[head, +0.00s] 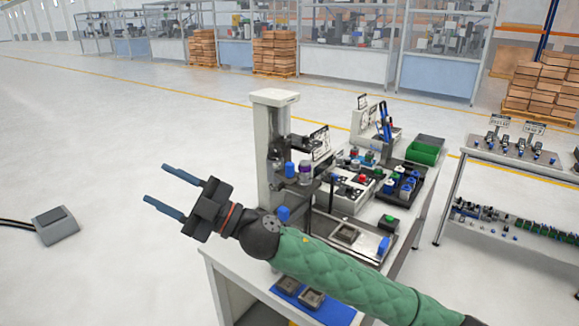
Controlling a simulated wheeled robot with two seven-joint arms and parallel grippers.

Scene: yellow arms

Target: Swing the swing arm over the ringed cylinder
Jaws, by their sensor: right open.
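A pale upright column (272,150) stands at the left edge of the white workbench (222,278). Dark fittings stick out from its right side, and one looks like a swing arm (300,142), though it is small and hard to make out. A cylinder with a purple and white ring (305,173) shows just right of the column, below that dark part. I cannot tell whether the two line up. My right gripper (156,183) is open and empty, pointing left over the floor, left of the column and apart from it. My right forearm hides part of the bench. My left gripper is out of view.
A green bin (425,153) and a black tray (408,186) of small parts sit on the bench's right side. A blue mat (330,313) is at the front. Another table (515,161) stands at right. A grey pedal box (55,226) lies on the otherwise open left floor.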

